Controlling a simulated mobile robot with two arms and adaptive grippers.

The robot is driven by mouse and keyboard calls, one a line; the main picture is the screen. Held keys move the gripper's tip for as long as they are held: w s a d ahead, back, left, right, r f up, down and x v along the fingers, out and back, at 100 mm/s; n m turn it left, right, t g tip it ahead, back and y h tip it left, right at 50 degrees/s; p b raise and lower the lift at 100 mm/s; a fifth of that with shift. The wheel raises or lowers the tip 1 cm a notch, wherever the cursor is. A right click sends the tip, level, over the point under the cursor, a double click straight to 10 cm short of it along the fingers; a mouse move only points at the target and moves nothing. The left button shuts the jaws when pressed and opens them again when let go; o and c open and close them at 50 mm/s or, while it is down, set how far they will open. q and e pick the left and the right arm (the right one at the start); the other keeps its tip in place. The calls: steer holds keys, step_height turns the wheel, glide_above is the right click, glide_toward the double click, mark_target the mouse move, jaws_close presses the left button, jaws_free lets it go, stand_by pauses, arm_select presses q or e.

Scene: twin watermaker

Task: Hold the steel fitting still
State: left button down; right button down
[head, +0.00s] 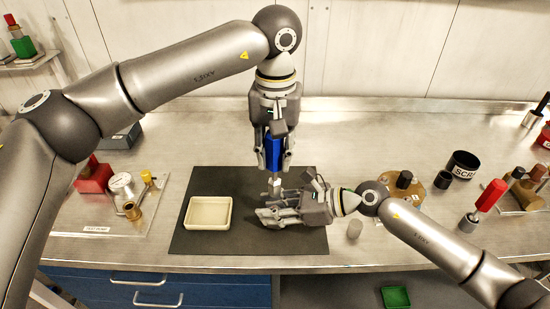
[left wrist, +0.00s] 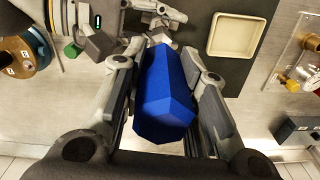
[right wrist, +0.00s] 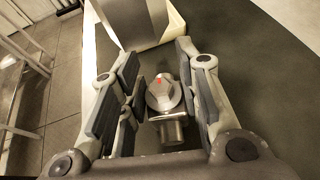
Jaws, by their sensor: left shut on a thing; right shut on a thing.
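The steel fitting (right wrist: 165,95) shows in the right wrist view, a shiny round metal piece with a red mark and a cylindrical part. It lies between the fingers of my right gripper (head: 266,214), which is shut on it low over the dark mat (head: 205,180). The fingers largely hide it in the head view. My left gripper (head: 274,164) points down just above and behind, shut on a blue faceted block (left wrist: 165,95). A small pale piece (head: 275,184) shows directly below the blue block; I cannot tell whether they touch.
A cream tray (head: 189,223) sits on the mat's left. A gauge (head: 122,185) and brass parts stand farther left. A grey cylinder (head: 355,229), a dark cup (head: 463,165) and a red-handled tool (head: 490,196) are on the right.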

steer(key=c, duration=1)
jaws_free()
steer(key=shift+d, duration=0.1)
steer(key=v, duration=1.2)
steer(key=shift+s, duration=0.1)
